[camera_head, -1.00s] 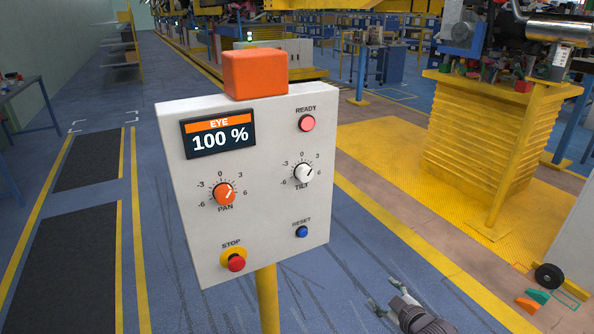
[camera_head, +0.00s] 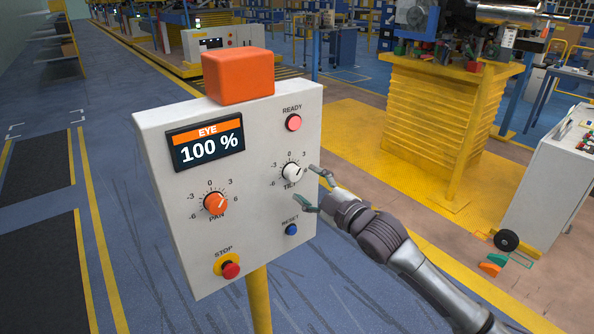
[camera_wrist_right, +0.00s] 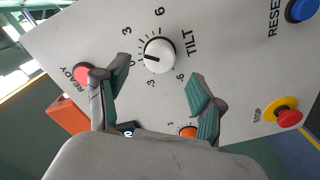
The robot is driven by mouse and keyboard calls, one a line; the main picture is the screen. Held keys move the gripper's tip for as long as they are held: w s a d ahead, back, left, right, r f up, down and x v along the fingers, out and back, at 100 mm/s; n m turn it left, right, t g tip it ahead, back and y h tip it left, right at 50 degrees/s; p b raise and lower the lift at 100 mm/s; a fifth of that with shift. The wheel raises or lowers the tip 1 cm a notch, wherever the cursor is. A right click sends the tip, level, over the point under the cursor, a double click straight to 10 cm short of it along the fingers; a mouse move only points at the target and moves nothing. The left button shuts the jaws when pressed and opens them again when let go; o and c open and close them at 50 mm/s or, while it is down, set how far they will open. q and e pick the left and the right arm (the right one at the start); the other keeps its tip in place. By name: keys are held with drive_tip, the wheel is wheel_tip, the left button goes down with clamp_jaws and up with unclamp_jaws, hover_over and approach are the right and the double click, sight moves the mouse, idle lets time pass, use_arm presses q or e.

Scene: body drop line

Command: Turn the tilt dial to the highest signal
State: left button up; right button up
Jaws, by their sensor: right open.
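The white tilt dial (camera_head: 291,173) sits on the upper right of a pale control panel (camera_head: 262,246). It also shows in the right wrist view (camera_wrist_right: 160,55), where its dark mark points left, roughly toward the 0. The display (camera_head: 205,144) reads EYE 100 %. My right gripper (camera_head: 306,183) is open and empty, in front of the panel just right of the dial. In the right wrist view its two fingers (camera_wrist_right: 150,88) are spread, with the dial beyond their tips; I see no contact. My left gripper is not in view.
The panel also carries the orange pan dial (camera_head: 215,203), red ready lamp (camera_head: 293,123), blue reset button (camera_head: 291,229) and red stop button (camera_head: 230,270). An orange box (camera_head: 238,75) is on top. A white cabinet (camera_head: 552,190) stands right.

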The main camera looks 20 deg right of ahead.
sight(296, 175)
drive_tip(key=p+x, duration=0.1)
drive_tip(key=x, duration=0.3)
drive_tip(key=shift+r, duration=0.1)
drive_tip(key=shift+w+a, duration=0.1)
drive_tip(key=shift+w, duration=0.3)
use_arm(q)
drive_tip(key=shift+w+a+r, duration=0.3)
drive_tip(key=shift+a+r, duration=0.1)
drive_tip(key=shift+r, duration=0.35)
use_arm(e)
drive_tip(key=c, duration=1.1)
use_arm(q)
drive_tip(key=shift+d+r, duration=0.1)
use_arm(e)
drive_tip(key=shift+c, duration=0.2)
drive_tip(key=shift+m, duration=0.3)
